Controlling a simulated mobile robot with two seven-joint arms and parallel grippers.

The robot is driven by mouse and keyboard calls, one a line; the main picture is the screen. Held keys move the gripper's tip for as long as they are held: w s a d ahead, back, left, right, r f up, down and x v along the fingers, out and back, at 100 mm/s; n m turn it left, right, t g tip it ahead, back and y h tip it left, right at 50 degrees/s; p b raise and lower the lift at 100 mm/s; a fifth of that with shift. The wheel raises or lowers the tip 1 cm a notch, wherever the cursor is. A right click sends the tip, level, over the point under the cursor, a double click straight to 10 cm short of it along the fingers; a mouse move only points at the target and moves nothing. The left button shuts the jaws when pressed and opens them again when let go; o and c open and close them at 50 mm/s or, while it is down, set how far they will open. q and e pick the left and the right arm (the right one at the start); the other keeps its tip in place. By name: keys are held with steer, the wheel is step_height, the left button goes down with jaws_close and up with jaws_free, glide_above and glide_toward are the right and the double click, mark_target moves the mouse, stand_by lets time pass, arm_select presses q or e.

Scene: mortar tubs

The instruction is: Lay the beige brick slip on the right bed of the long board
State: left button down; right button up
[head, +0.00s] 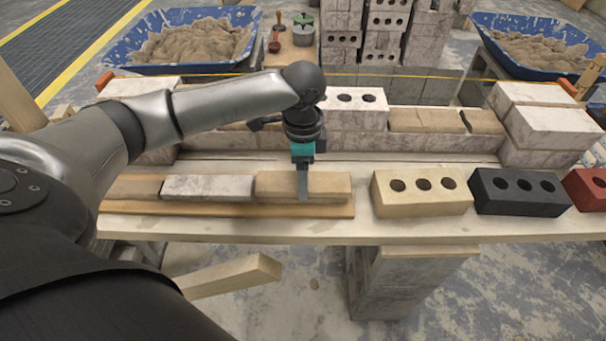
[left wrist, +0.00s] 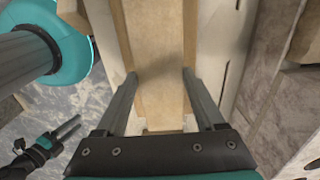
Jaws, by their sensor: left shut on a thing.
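The beige brick slip (head: 330,187) lies along the right end of the long wooden board (head: 230,210), over its right bed. I cannot tell whether it rests fully on the bed. My left gripper (head: 303,190) points down over the slip's middle and is shut on it. In the left wrist view the slip (left wrist: 158,95) runs between the two fingers (left wrist: 157,90). On the same board lie a whitish slip (head: 208,187) in the middle and a tan slip (head: 135,187) at the left. A small gripper, apparently my right one (left wrist: 68,132), shows at the lower left of the wrist view, its opening unclear.
A cream brick (head: 420,208), a black brick (head: 518,207) and a red brick (head: 590,190) with holes stand right of the board on the plank. A brick wall (head: 350,145) runs close behind. Blue mortar tubs (head: 150,68) stand at the back.

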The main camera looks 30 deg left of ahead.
arm_select(q)
steer(key=shift+f, duration=0.35)
arm_select(e)
steer(key=shift+r, duration=0.1)
stand_by(0.4)
arm_select(q)
jaws_free()
step_height(320, 180, up, 7)
steer(key=p, duration=0.4)
steer(key=shift+r, duration=0.55)
step_height(320, 180, up, 7)
steer(key=p, duration=0.3)
steer(key=shift+p, duration=0.4)
arm_select(e)
steer(key=s+d+f, duration=0.2)
steer(key=s+f, duration=0.2)
steer(key=f, duration=0.2)
steer(key=s+d+f+g, duration=0.1)
steer(key=s+d+f, duration=0.2)
steer(key=s+f, duration=0.2)
steer(key=shift+d+f+h, duration=0.3)
steer(key=shift+d+f, duration=0.05)
steer(key=shift+f, duration=0.45)
steer(key=shift+s, duration=0.1)
